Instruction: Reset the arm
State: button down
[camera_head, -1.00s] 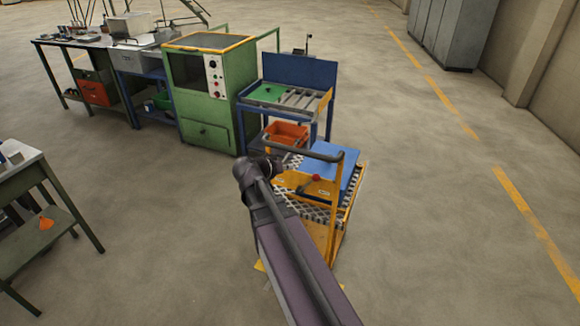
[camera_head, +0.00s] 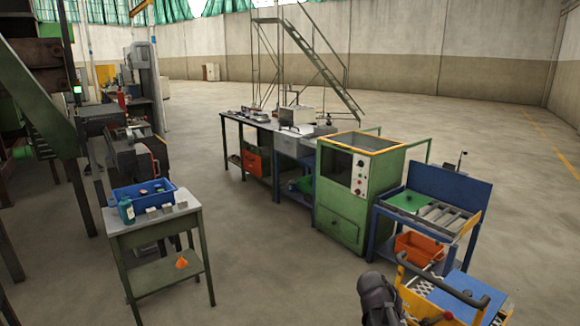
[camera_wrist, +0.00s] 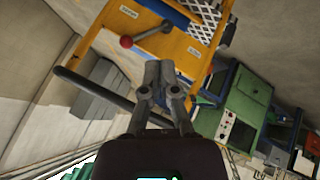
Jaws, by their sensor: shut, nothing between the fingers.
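My gripper (camera_wrist: 160,70) is in the wrist view, with its two grey fingers together and nothing visible between them. Behind the fingers in that view is a yellow cart frame (camera_wrist: 120,40) with a red-knobbed lever (camera_wrist: 127,42) and a dark handle bar (camera_wrist: 85,87). I cannot tell how close the fingers are to the cart. In the head view, a dark part of my arm shows at the bottom edge, beside the yellow cart (camera_head: 415,300); the gripper itself is not seen there.
Right of centre stand a green cabinet (camera_head: 340,210) and a blue roller table (camera_head: 455,185) with an orange bin (camera_head: 418,248). At left, a small green table (camera_head: 155,232) holds a blue crate (camera_head: 143,193). A long workbench (camera_head: 235,122) stands behind. Floor between is clear.

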jog(key=s+a+r+n+g+y+p, duration=0.1)
jog(key=s+a+n+y+p, duration=0.1)
jog(key=a, duration=0.5)
jog(key=s+a+n+g+y+p, duration=0.1)
jog(key=s+a+n+y+p, duration=0.2)
jog(key=s+a+y, duration=0.2)
jog(key=s+a, duration=0.1)
jog(key=a, duration=0.1)
jog(key=shift+a+r, duration=0.35)
